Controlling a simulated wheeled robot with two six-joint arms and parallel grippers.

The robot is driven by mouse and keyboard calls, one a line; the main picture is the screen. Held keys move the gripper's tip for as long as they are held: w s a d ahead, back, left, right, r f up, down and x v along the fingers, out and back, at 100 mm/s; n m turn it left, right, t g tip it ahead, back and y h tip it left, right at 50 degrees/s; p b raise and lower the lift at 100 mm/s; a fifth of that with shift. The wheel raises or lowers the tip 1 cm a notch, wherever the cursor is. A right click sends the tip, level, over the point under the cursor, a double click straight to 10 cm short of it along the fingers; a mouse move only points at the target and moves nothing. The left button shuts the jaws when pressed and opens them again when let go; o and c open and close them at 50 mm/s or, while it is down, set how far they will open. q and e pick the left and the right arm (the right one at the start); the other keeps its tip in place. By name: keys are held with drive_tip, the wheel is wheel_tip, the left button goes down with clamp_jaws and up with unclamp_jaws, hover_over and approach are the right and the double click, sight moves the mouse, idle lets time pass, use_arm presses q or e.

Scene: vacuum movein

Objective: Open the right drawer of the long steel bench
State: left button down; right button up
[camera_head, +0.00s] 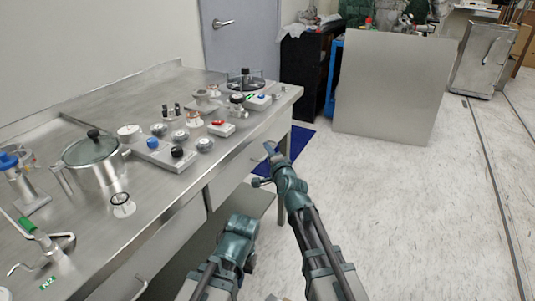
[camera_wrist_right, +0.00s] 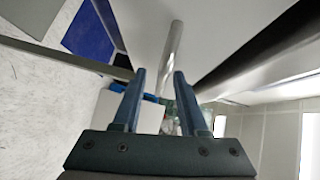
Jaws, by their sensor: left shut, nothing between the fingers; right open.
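The long steel bench (camera_head: 105,105) runs along the left of the head view. Its right drawer (camera_head: 232,178) has its front flush with the bench, so it looks closed. My right gripper (camera_head: 268,148) is at the bench's front edge by that drawer. In the right wrist view its two fingers (camera_wrist_right: 160,74) are apart and empty. A silver bar handle (camera_wrist_right: 176,45) lies ahead of the fingertips, lined up with the gap between them; I cannot tell if they touch. My left gripper (camera_head: 243,236) is low in front of the bench, its fingers shut and mostly hidden.
A pot (camera_head: 95,160), a control panel with knobs (camera_head: 165,153) and other lab items stand on the bench. A blue mat (camera_head: 290,145) lies on the floor beyond. A large grey box (camera_head: 392,90) stands further back. The floor on the right is clear.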

clamp_jaws()
idle(1.4)
